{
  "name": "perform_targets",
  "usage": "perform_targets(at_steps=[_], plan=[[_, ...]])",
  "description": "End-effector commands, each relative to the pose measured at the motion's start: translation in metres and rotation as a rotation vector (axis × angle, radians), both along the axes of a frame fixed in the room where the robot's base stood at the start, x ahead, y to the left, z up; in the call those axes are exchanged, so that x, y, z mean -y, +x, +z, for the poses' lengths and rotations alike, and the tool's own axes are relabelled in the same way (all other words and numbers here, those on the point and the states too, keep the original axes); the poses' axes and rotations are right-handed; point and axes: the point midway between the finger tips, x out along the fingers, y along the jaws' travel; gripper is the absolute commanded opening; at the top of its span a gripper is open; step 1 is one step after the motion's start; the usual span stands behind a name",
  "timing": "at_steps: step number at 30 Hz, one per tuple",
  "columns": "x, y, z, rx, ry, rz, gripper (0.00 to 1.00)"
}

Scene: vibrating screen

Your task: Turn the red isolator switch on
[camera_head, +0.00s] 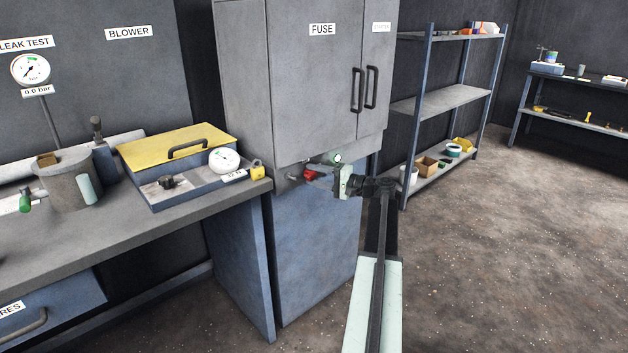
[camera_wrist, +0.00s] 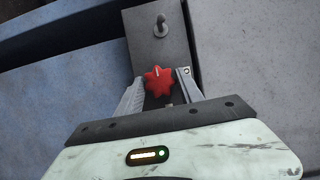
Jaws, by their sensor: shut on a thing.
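The red isolator switch (camera_wrist: 158,81) is a lobed red knob with a small pale mark on its face, mounted on a grey plate (camera_wrist: 152,42). In the head view the switch (camera_head: 310,174) shows below the grey fuse cabinet. My gripper (camera_wrist: 158,88) has one finger on each side of the knob and is shut on it. In the head view my gripper (camera_head: 318,172) reaches the switch from the right, and its fingers partly hide the knob.
The fuse cabinet (camera_head: 310,80) stands above the switch. Shelves (camera_head: 440,98) stand at the right. The floor at the right is clear.

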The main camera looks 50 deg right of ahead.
Motion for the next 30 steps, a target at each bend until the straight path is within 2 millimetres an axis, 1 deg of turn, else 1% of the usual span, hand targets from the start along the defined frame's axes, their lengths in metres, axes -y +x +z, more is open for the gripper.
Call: perform_targets(at_steps=[1,17,18,20,28,30], plan=[[0.0000,-0.0005,-0.0023,-0.003,0.008,0.000,0.03],[0.0002,-0.0003,-0.0009,0.000,0.033,-0.001,0.03],[0.0002,-0.0003,-0.0009,0.000,0.033,-0.001,0.47],[0.0002,-0.0002,-0.0008,0.000,0.033,-0.001,0.63],[0.0000,0.0001,-0.0004,0.002,0.033,-0.001,0.63],[0.0010,-0.0025,-0.0004,0.002,0.033,-0.001,0.63]])
